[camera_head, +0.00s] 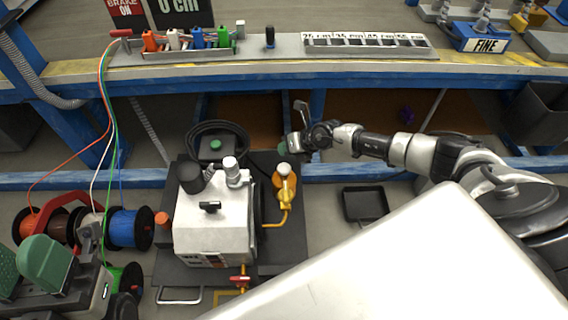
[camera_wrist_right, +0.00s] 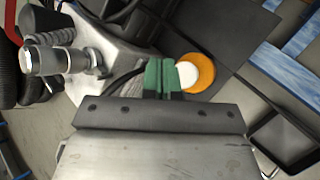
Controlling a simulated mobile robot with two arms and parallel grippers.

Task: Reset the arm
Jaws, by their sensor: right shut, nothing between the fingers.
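My right arm (camera_head: 380,147) reaches in from the right in the head view. Its gripper (camera_head: 287,147) is over the dark platform, just above and behind the yellow-orange fitting with a white cap (camera_head: 284,184). In the right wrist view, the green fingertips of this gripper (camera_wrist_right: 163,77) are together and empty. The orange disc with the white cap (camera_wrist_right: 195,72) shows just beyond and right of them; contact cannot be told. My left gripper (camera_head: 24,268) is at the lower left edge, with its two green fingers apart and nothing seen between them.
A white machine (camera_head: 213,225) with metal and black caps stands on the dark platform. Cable spools (camera_head: 128,228) lie near my left gripper, with cables running up to the bench (camera_head: 270,62). A small black tray (camera_head: 365,204) lies right of the platform. A large white surface covers the lower right.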

